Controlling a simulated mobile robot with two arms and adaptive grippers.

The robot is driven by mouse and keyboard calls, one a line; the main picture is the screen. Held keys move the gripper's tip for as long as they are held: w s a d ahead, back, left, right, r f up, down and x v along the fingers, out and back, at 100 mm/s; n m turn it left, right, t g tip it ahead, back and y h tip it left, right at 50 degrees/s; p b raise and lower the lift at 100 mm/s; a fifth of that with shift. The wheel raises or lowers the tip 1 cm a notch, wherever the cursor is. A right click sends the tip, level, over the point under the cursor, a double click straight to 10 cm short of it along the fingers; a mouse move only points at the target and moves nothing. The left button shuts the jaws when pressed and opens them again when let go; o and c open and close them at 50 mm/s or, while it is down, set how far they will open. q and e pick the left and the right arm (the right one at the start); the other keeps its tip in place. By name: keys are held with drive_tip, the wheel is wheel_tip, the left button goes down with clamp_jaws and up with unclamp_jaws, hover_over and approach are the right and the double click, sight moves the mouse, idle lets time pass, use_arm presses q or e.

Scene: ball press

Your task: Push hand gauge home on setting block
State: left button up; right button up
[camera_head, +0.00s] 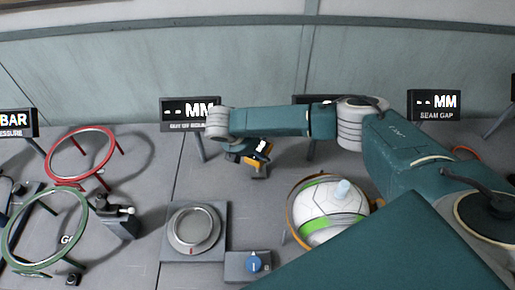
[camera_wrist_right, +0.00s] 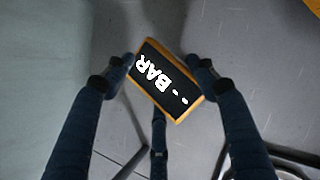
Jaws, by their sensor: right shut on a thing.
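My right gripper (camera_wrist_right: 163,76) is shut on the hand gauge (camera_wrist_right: 166,82), a small box with an orange rim and a dark face reading "-- BAR". The gauge sits tilted between the two fingertips in the right wrist view. In the head view the gauge (camera_head: 262,148) is small and partly hidden under my right wrist, above the grey table. I cannot tell for sure which thing is the setting block; a dark block with a pale stub (camera_head: 116,222) stands at the left, apart from the gauge. My left gripper is not in view.
A white-green ball (camera_head: 330,215) rests in an orange ring, partly hidden by my right arm. A plate with a round ring (camera_head: 168,248) and a blue knob (camera_head: 254,262) are at the front. Red (camera_head: 52,150) and green (camera_head: 12,218) hoops stand left. Display signs (camera_head: 171,103) line the back.

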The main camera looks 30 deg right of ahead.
drive_tip(key=shift+f+b, duration=0.95)
drive_tip(key=shift+f, duration=1.25)
drive_tip(key=o, duration=1.3)
drive_tip(key=v, duration=1.2)
